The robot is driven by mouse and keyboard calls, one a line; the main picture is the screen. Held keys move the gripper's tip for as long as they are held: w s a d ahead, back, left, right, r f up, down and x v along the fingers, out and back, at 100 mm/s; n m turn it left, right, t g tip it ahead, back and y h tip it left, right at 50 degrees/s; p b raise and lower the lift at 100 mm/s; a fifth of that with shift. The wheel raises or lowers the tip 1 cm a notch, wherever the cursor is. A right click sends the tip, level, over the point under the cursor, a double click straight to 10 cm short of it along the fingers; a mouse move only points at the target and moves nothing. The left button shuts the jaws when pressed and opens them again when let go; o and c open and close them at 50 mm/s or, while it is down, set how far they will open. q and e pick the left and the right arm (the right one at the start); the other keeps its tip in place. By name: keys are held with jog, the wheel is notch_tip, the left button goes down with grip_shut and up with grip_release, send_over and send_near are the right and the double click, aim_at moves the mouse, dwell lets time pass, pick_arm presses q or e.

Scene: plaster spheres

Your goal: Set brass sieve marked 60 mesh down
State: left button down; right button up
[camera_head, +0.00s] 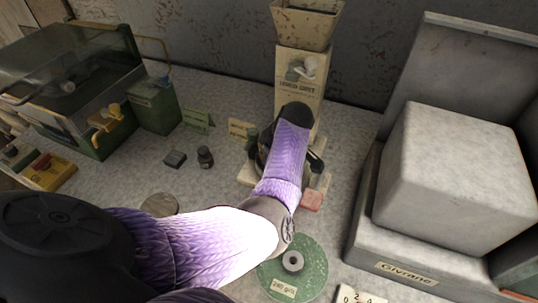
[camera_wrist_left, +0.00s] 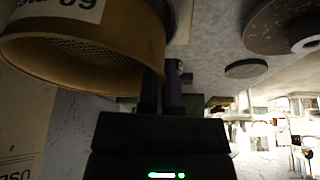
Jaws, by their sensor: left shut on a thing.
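The brass sieve (camera_wrist_left: 105,50) fills the upper left of the left wrist view, with its mesh and a pale label, upside down, showing a 60. My left gripper (camera_wrist_left: 160,92) is shut on the sieve's rim at its right side. In the head view my left arm reaches to the front of the tall cream box labelled used grit (camera_head: 297,90), and the arm hides most of the sieve and the jaws. Whether the sieve touches anything below cannot be told. My right gripper is not in view.
A green disc labelled 240 grit (camera_head: 310,248) lies in front. A big pale block (camera_head: 455,170) stands on the right. A small dark weight (camera_head: 205,157) and a dark block (camera_head: 175,159) lie left of the arm. A red block (camera_head: 312,201) lies close by the arm.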

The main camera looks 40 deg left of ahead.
pick_arm(q)
jog(key=shift+f+b, duration=0.85)
jog(key=shift+f, duration=0.4)
dwell(0.6)
jog(key=c, duration=0.7)
grip_release()
notch_tip(320, 180, up, 4)
jog(key=p, duration=0.4)
jog(key=shift+r, duration=0.1)
